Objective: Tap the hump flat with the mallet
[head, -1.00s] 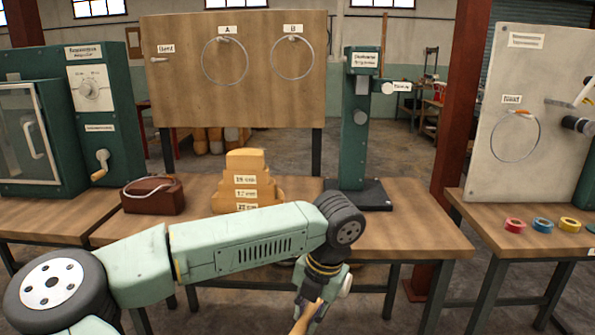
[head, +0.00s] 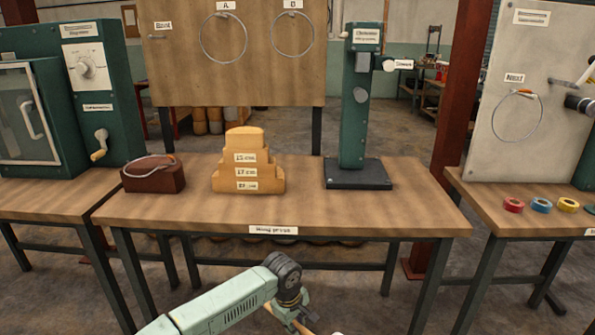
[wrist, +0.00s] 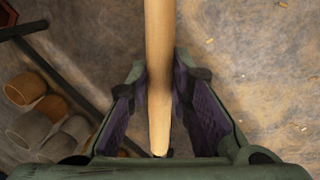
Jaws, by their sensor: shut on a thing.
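My gripper (head: 300,318) is low in front of the middle bench, near the bottom edge of the head view. In the wrist view my gripper (wrist: 160,88) is shut on a pale wooden handle (wrist: 159,45), which runs up out of the picture. The mallet's head is not visible. A thin metal ring (head: 150,163) lies on a reddish-brown block (head: 155,181) at the left of the bench. The hump cannot be made out clearly.
A stepped wooden block (head: 247,160) stands mid-bench (head: 300,215). A green column device (head: 355,110) on a dark base is to its right. Rings hang on the wooden board (head: 262,70) behind. Coloured tape rolls (head: 541,204) lie on the right bench. The bench front is clear.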

